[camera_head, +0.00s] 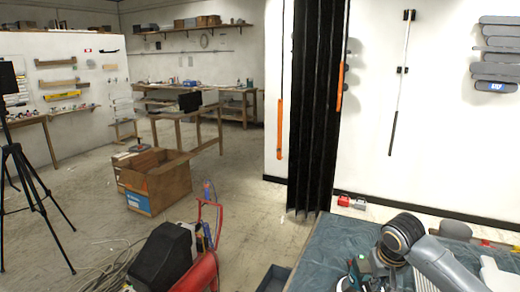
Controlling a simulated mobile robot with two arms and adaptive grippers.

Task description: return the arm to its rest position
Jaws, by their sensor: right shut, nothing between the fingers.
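My right arm (445,265) comes in from the bottom right corner, grey with a dark ringed joint (401,233) at its upper end. My right gripper (366,274) is shut and empty, low over the table (330,240) with the blue-grey cover. Its fingertips are small and hard to make out against the dark and teal items there. My left gripper is not in view.
A red hand truck (203,265) and a black case (162,256) stand left of the table. A cardboard box (155,182), a black tripod (22,170) and a dark folding partition (317,110) stand farther back. Open floor lies between them.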

